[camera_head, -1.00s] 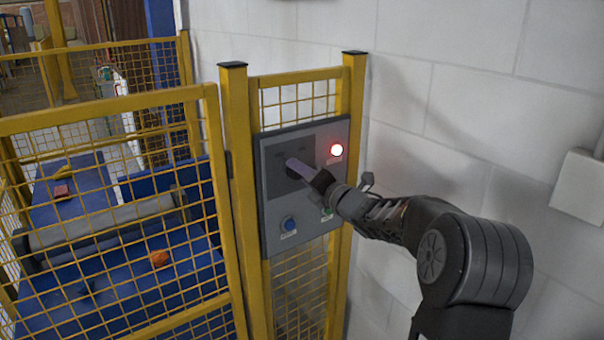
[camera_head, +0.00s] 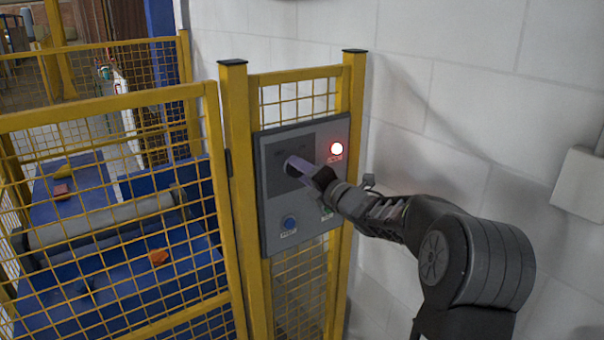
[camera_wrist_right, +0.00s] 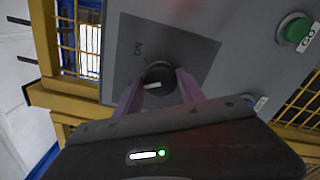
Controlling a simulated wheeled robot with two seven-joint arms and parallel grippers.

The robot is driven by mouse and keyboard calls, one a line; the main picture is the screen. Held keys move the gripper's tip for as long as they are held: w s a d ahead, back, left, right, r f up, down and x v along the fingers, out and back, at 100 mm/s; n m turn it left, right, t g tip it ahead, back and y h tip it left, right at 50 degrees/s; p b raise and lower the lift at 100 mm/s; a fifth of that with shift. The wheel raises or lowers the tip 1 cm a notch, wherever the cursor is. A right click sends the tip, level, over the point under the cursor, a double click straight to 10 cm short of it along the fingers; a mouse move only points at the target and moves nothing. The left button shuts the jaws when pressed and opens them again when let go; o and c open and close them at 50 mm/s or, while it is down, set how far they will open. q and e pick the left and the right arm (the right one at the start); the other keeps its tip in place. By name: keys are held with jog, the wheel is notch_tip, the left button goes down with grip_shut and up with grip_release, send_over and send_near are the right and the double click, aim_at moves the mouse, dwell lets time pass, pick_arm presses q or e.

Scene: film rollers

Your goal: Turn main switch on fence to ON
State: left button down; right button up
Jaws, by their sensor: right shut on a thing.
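The grey control panel (camera_head: 273,222) is fixed on the yellow fence. The main switch is a round black knob (camera_wrist_right: 158,78) with a white mark on a dark plate (camera_wrist_right: 205,53); an "ON" label shows up and left of it in the right wrist view. My right gripper (camera_wrist_right: 158,85) is shut on the knob, one finger on each side. In the head view my right gripper (camera_head: 300,168) reaches the panel from the right and hides most of the knob. My left gripper is not in view.
A red lamp (camera_head: 337,148) glows on the panel. A blue button (camera_head: 290,222) and a green button (camera_wrist_right: 296,29) sit near my gripper. Yellow mesh fence (camera_head: 110,103) is at left, with blue conveyors (camera_head: 119,268) behind. A white wall is at right.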

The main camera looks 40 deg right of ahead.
jog(key=shift+f+m, duration=0.15)
jog(key=shift+m, duration=6.15)
jog(key=o, duration=1.4)
jog(key=shift+c, duration=0.2)
jog(key=s+b, duration=0.1)
jog(key=s, duration=0.6)
jog(key=shift+s+b, duration=0.3)
jog(key=shift+s, duration=0.1)
